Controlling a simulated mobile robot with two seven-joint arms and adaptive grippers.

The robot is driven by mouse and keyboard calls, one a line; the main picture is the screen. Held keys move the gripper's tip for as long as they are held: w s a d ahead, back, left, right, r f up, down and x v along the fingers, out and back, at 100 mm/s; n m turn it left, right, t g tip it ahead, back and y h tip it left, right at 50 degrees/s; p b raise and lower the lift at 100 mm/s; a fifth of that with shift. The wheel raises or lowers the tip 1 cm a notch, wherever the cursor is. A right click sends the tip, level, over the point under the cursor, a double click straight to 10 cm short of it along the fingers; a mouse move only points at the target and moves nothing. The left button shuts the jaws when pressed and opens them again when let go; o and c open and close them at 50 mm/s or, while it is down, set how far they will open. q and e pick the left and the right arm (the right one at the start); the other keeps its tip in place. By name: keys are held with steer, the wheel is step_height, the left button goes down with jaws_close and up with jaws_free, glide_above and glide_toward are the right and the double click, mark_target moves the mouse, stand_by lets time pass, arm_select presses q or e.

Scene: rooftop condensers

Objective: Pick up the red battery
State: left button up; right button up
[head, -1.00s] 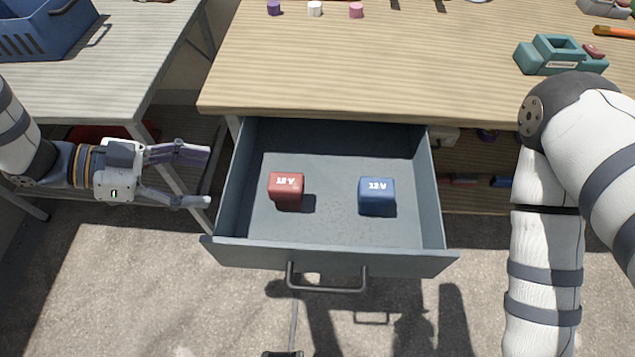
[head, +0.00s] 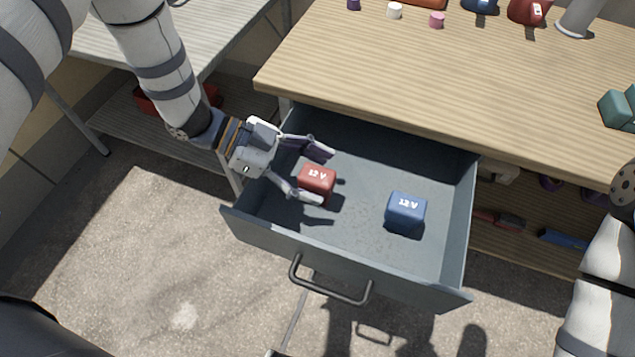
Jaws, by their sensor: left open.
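The red battery (head: 318,180), a small block marked 12 V, stands in the open drawer (head: 345,258) on its left side. My left gripper (head: 318,175) is open at the battery, coming in from the left over the drawer's side wall. One finger shows at the battery's far side and the other at its near side, partly covering its lower left. I cannot tell whether the fingers touch it. My right gripper is out of view; only part of my right arm shows at the right edge.
A blue battery (head: 405,212) stands in the drawer to the right of the red one. The drawer's walls and front handle (head: 330,287) surround them. The wooden worktop (head: 450,75) is above and behind. A grey table (head: 215,45) stands at the left. The drawer floor between the batteries is clear.

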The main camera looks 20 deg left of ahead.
arm_select(q)
steer(key=shift+d+f, duration=0.2)
steer(key=shift+d, duration=0.15)
jaws_close()
